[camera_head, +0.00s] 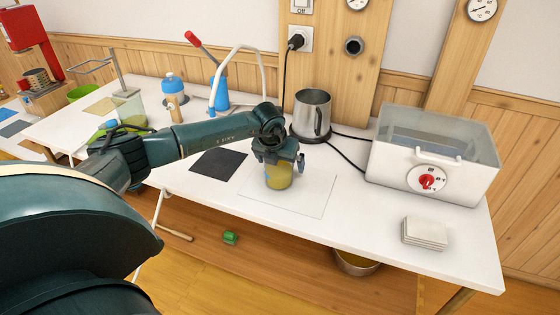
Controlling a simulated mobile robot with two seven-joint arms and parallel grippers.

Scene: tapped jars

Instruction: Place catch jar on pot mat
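A small jar (279,180) with yellowish-green contents stands upright on the thin white sheet on the table. My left gripper (279,166) points down over it, with one finger on each side of the jar's upper part. The fingers look spread, with a slight gap to the jar. The jar's rim is hidden behind the gripper. A dark square mat (218,163), which looks like the pot mat, lies flat and bare on the table to the left of the jar. My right gripper is not in view.
A steel kettle (312,112) stands behind the gripper on its base. A white water bath (432,160) with a red knob and a stack of pale tiles (425,232) are at the right. A blue bottle (173,91) and a green-filled container (130,108) stand at the left.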

